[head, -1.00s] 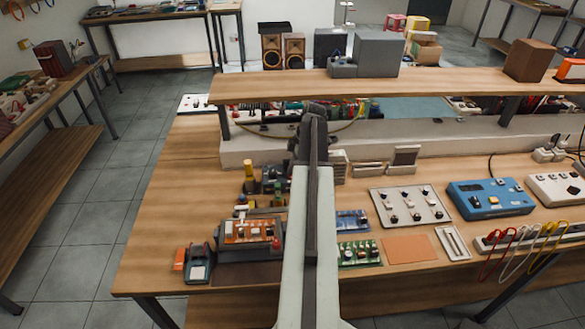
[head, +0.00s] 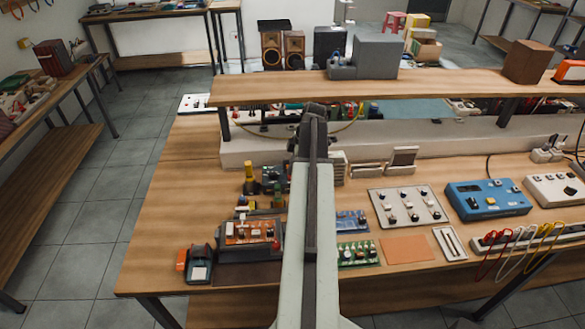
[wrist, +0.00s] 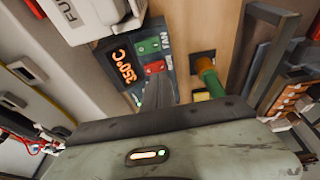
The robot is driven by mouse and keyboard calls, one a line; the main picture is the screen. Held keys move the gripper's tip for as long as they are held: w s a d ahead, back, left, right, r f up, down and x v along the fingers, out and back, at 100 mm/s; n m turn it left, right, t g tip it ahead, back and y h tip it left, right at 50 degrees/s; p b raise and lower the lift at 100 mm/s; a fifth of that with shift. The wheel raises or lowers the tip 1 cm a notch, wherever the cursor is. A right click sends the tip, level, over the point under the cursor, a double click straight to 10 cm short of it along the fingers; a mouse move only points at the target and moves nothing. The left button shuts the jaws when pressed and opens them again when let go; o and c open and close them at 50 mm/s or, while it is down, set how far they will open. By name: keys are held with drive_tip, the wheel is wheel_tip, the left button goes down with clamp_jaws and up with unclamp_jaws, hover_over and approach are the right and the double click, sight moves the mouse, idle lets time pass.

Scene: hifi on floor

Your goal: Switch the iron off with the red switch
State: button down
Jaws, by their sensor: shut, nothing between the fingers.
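In the wrist view a dark station (wrist: 112,58) shows an orange "350°C" display and carries two switches side by side. The red switch (wrist: 154,68) is nearer my gripper, and the green switch (wrist: 147,46) is just beyond it. My gripper (wrist: 158,88) is shut and empty, its tips just below the red switch in the picture. I cannot tell whether they touch it. A green handle-like piece (wrist: 208,76) stands to the right; I cannot tell if it is the iron. In the head view my arm hides the station and my fingertips.
In the head view a wooden shelf (head: 440,88) spans the bench (head: 165,215) behind my arm. Circuit boards (head: 250,232) lie to the left. A white panel (head: 408,207) and a blue box (head: 487,200) are to the right. The left bench end is mostly clear.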

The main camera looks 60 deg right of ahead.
drive_tip(key=p+v, duration=1)
drive_tip(key=v, duration=0.2)
drive_tip(key=shift+a, duration=0.2)
drive_tip(key=shift+w, duration=0.1)
drive_tip(key=shift+w+d+r+p, duration=0.15)
drive_tip(key=shift+w+d+p, duration=0.15)
drive_tip(key=shift+w+d, duration=0.15)
